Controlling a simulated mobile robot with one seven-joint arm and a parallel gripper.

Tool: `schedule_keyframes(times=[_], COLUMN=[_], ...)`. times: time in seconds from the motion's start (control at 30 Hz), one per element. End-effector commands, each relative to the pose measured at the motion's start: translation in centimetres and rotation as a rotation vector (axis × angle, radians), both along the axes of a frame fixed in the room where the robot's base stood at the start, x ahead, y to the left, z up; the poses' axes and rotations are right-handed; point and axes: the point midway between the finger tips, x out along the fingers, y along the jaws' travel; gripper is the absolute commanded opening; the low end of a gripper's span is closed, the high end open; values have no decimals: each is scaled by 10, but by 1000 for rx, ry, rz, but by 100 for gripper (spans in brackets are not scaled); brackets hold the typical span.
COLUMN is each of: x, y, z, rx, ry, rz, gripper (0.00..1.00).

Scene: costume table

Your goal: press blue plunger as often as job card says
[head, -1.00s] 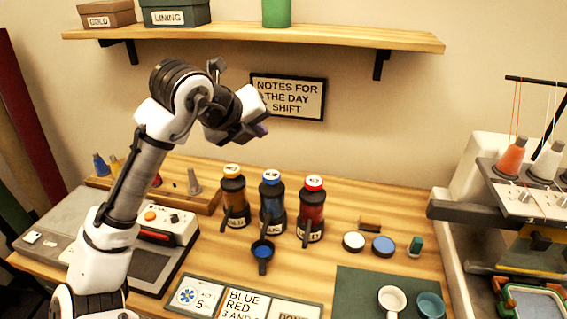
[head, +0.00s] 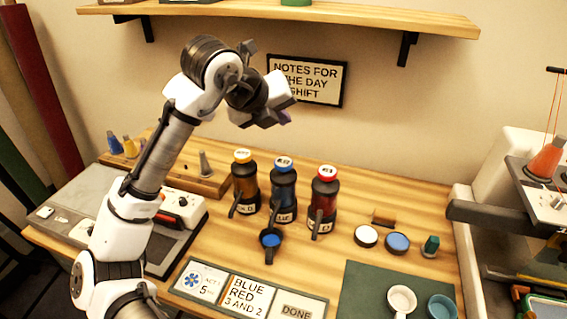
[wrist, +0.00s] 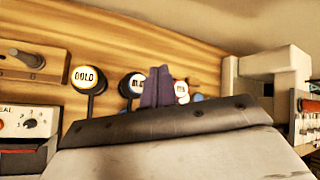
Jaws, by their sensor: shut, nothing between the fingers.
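The blue dispenser (head: 284,190) stands upright between the amber dispenser (head: 245,188) and the red dispenser (head: 324,200). Its plunger cap (head: 284,163) is blue-rimmed with a pale label; in the wrist view the blue cap (wrist: 133,84) is partly behind my fingers. A small dark cup (head: 270,238) with blue contents and a handle sits in front of it. The job card (head: 246,293) reads "BLUE RED 3 AND 2". My gripper (head: 284,118) is shut and empty, held above and behind the dispensers, apart from them. Its purple fingers show in the wrist view (wrist: 157,87).
A "DONE" tile (head: 297,310) and a flower tile (head: 200,283) flank the card. A green mat (head: 360,290) holds a white cup (head: 401,300) and a blue cup (head: 441,307). Two round pots (head: 366,236) stand right of the dispensers. A wall shelf (head: 360,18) runs above.

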Motion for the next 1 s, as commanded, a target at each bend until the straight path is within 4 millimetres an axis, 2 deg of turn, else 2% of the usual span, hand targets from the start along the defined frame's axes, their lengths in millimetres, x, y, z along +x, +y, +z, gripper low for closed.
schedule_keyframes(times=[0.5, 0.67, 1.0], x=[0, 0, 0], y=[-1, 0, 0], z=[-72, -79, -79], rx=[-1, 0, 0], ry=[1, 0, 0], rz=[-1, 0, 0], gripper=[0, 0, 0])
